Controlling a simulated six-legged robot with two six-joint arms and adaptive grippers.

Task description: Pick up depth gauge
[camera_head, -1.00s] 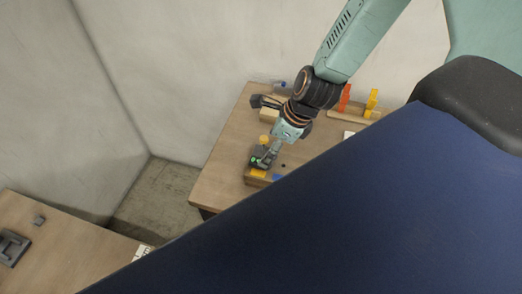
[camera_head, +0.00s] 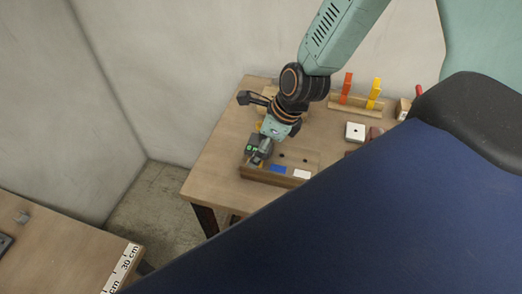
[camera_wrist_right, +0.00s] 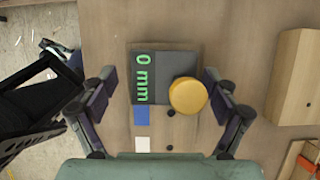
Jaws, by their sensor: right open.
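The depth gauge (camera_head: 251,143) is a dark grey block with a green readout, on a wooden board on the far table. In the right wrist view the gauge (camera_wrist_right: 155,65) reads "0 mm" and has a round yellow knob (camera_wrist_right: 188,96). My right gripper (camera_wrist_right: 165,100) is open, with one finger on each side of the gauge and knob. A gap shows on both sides. In the head view my right gripper (camera_head: 262,152) is over the gauge and hides part of it. My left gripper is not in view.
The board has a blue patch (camera_head: 278,169), a white patch (camera_head: 301,174) and dark holes. A wooden block (camera_wrist_right: 295,78) lies to the right in the wrist view. A rack with orange and yellow pieces (camera_head: 357,103) and a white square block (camera_head: 355,132) stand farther right.

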